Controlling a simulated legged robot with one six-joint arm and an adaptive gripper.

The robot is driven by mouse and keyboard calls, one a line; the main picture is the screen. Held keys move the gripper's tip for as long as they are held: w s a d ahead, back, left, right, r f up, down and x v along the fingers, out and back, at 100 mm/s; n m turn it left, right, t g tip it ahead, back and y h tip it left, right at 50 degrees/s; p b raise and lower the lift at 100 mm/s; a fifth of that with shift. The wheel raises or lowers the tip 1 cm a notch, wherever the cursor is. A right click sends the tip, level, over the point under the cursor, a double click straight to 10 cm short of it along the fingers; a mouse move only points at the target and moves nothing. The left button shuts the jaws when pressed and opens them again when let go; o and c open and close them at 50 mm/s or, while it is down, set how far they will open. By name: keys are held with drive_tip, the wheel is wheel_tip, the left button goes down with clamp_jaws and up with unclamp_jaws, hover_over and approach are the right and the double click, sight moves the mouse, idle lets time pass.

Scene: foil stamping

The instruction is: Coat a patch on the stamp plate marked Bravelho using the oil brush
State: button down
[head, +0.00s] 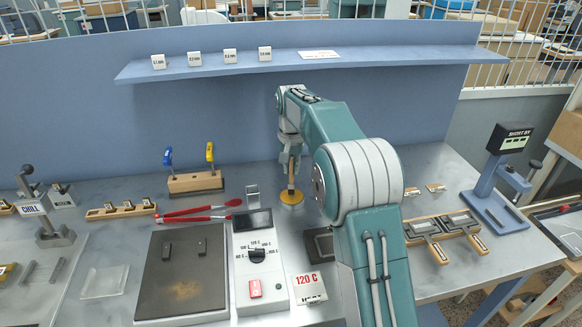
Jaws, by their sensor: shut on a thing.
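My gripper (290,157) points down over the back middle of the bench. It is shut on the wooden handle of the oil brush (291,175), which stands about upright. The brush's lower end is at a round yellow dish (291,199); I cannot tell whether it touches. To the right, two wooden-framed plates with handles (449,228) lie side by side. Small plates on wooden bases (412,191) lie behind them. No marking reading Bravelho is legible, so I cannot tell which plate bears it.
A hot plate with dark blocks (160,290) and a control box with a dial (257,275) stand front left. Red-handled tongs (190,213) and a wooden tool rack (195,183) lie behind. A blue press (492,200) stands right. A shelf (300,62) spans the back.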

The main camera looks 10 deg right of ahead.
drive_tip(key=shift+f, duration=0.55)
idle(1.4)
drive_tip(key=shift+r, duration=3.6)
